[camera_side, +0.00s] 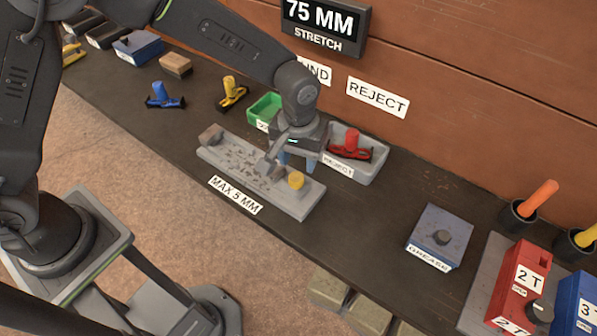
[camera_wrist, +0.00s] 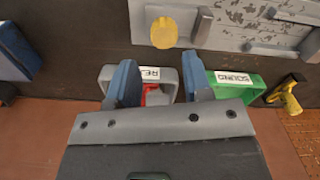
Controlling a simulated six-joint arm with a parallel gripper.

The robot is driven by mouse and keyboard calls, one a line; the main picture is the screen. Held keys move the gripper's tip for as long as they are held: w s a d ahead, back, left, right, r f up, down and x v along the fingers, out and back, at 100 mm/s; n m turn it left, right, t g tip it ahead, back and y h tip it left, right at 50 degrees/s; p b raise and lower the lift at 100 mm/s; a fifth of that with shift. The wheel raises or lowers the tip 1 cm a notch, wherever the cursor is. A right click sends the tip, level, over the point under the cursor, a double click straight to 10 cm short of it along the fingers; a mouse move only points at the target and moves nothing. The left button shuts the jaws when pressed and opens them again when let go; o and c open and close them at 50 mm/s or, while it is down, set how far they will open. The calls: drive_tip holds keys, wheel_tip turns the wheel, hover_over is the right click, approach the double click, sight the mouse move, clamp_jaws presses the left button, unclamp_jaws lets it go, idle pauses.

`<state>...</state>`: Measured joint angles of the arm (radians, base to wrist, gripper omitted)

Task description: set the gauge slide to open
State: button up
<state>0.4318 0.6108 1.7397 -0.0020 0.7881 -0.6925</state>
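The gauge is a grey plate (camera_side: 225,165) labelled MAX 5 MM, lying on the dark bench. It has a yellow round knob (camera_side: 296,180) near its right end and a grey block (camera_side: 211,137) at its left end. The knob (camera_wrist: 164,32) also shows in the wrist view, beside a narrow grey piece (camera_wrist: 202,27). Which part is the slide, and its setting, I cannot tell. My gripper (camera_side: 284,160) hangs above the plate's right part, close to the knob. In the wrist view its blue fingers (camera_wrist: 158,68) are apart, with nothing held between them.
Behind the gauge are a grey reject bin (camera_side: 373,168) holding a red-handled piece (camera_side: 352,142) and a green bin (camera_side: 264,107). A blue grease box (camera_side: 440,235) and a red 2 T block (camera_side: 515,285) stand to the right. The bench between gauge and grease box is clear.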

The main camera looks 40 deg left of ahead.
sight(297, 176)
wheel_tip(297, 176, up, 6)
idle(0.5)
drive_tip(key=s+a+r+m+t, duration=0.1)
drive_tip(key=s+a+r, duration=0.2)
drive_tip(key=a+r, duration=0.25)
drive_tip(key=s+a+r+t, duration=0.1)
drive_tip(key=s+a+r, duration=0.2)
drive_tip(key=a+r, duration=0.25)
drive_tip(key=s+a+r+m+t, duration=0.1)
drive_tip(key=s+a, duration=0.3)
drive_tip(key=s, duration=0.2)
drive_tip(key=s+a+r+m+t, duration=0.1)
drive_tip(key=s+a+r+t, duration=0.1)
drive_tip(key=s, duration=0.5)
drive_tip(key=shift+a+r+t, duration=0.15)
drive_tip(key=shift+a+t, duration=0.15)
drive_tip(key=shift+a, duration=0.55)
drive_tip(key=shift+w, duration=0.1)
